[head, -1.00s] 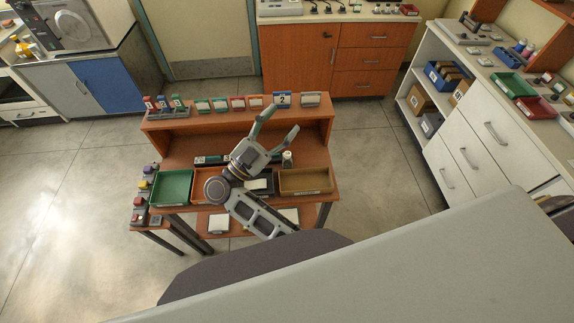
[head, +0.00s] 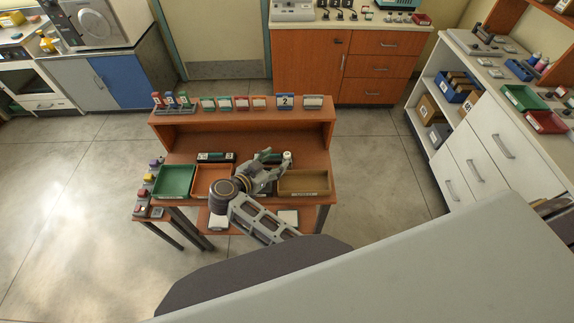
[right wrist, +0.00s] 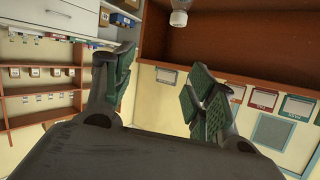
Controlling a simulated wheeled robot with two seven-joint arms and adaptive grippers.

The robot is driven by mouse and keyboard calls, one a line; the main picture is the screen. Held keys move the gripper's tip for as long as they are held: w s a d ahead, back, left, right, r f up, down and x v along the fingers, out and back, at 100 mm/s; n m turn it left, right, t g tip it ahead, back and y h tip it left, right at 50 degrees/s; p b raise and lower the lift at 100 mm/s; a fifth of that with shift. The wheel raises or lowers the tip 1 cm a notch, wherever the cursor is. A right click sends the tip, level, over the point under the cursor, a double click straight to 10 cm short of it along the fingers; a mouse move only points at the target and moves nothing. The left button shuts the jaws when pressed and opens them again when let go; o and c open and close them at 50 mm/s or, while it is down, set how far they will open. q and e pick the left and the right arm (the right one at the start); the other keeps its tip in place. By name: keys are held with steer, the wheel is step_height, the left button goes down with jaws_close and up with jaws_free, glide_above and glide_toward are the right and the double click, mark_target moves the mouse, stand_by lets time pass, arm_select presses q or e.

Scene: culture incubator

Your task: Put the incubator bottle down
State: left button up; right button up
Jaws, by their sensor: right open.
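The incubator bottle (head: 287,157), small with a white cap, stands on the brown desk (head: 320,160), behind the tan tray. It also shows at the top edge of the right wrist view (right wrist: 179,14), partly cut off. My right gripper (head: 272,160) is low over the desk, just left of the bottle in the head view. Its fingers are spread and empty in the right wrist view (right wrist: 160,78), with the bottle apart from them. My left gripper is not in view.
A green tray (head: 158,181), an orange tray (head: 197,180) and a tan tray (head: 304,192) line the desk's front. A raised shelf (head: 240,117) with several small labelled items runs along its back. Open floor (head: 375,180) lies to the right.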

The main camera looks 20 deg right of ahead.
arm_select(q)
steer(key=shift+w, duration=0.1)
arm_select(e)
steer(key=a+f+n+y, duration=0.2)
steer(key=f, duration=0.1)
steer(key=shift+w+g, duration=0.15)
steer(key=shift+g, duration=0.15)
steer(key=shift+d, duration=0.15)
